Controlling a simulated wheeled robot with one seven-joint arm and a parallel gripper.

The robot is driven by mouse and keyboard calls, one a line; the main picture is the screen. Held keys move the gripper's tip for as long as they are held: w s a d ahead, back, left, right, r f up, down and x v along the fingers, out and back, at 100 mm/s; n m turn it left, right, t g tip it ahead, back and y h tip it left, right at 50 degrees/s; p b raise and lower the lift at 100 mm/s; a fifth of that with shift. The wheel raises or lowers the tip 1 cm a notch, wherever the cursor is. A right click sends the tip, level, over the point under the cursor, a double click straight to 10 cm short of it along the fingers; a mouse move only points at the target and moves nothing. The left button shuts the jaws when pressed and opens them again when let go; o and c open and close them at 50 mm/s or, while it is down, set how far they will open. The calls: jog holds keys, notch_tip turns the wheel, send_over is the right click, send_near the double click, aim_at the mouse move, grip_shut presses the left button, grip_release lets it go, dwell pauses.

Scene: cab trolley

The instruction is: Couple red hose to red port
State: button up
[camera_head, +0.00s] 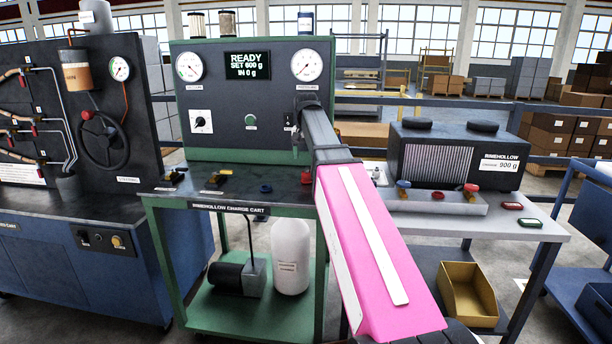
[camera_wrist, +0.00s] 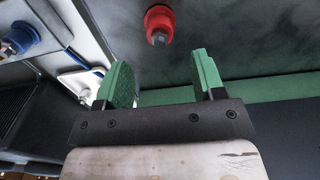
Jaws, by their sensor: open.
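A red hose fitting (camera_head: 306,178) rests on the dark top of the green cart, near its right edge. In the wrist view this red fitting (camera_wrist: 159,18) has a metal tip and sits beyond and between my fingertips, apart from them. A red port (camera_head: 470,188) stands on the silver block in front of the dark unit on the grey table. My gripper (camera_wrist: 165,80) is open with green finger pads and nothing between them. In the head view my arm hides most of the gripper. No hose run from the red fitting can be made out.
A blue port (camera_head: 403,184) stands left of the red port; a blue fitting also shows in the wrist view (camera_wrist: 20,38). A blue fitting (camera_head: 266,188) lies on the cart top. The dark unit (camera_head: 455,155) stands behind the silver block (camera_head: 430,205). A yellow bin (camera_head: 467,290) sits below.

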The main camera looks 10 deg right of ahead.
aim_at(306, 167)
jog(key=shift+f, duration=3.65)
grip_shut()
jog(key=shift+r, duration=0.15)
jog(key=shift+r, duration=2.9)
